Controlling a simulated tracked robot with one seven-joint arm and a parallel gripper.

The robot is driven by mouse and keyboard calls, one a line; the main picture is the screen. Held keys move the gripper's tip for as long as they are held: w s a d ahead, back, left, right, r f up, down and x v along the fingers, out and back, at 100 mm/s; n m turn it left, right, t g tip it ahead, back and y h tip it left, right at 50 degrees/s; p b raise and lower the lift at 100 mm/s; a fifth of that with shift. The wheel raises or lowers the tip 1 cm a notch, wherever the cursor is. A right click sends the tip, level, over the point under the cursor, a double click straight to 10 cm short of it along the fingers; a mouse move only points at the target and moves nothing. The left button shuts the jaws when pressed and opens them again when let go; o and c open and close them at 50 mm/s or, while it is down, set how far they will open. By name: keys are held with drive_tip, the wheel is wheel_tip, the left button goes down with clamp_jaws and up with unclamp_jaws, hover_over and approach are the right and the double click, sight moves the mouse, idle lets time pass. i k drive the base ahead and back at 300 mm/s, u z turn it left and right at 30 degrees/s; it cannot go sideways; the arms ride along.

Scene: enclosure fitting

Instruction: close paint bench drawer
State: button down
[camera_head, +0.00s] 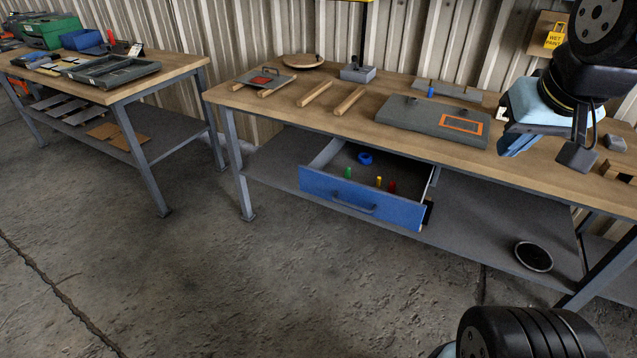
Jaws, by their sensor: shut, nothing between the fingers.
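The paint bench drawer (362,203) has a blue front with a dark bar handle (354,202). It hangs under the bench top and is pulled out toward me, open. Inside it are a blue ring (365,158) and several small green, yellow and red pieces. My gripper (516,145) is at the right, over the bench top in the picture, to the right of and higher than the drawer. It is shut and empty, apart from the drawer. Its fingertips are small and partly hard to make out.
The wooden bench top (300,110) carries a grey panel (430,120) with an orange frame, wooden strips and a round board (303,60). A black round dish (533,257) sits on the lower shelf. Another bench (100,85) stands left. The floor before the drawer is clear.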

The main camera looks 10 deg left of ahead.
sight(324, 177)
drive_tip(key=z, duration=0.05)
drive_tip(key=i, duration=1)
drive_tip(key=u, duration=0.05)
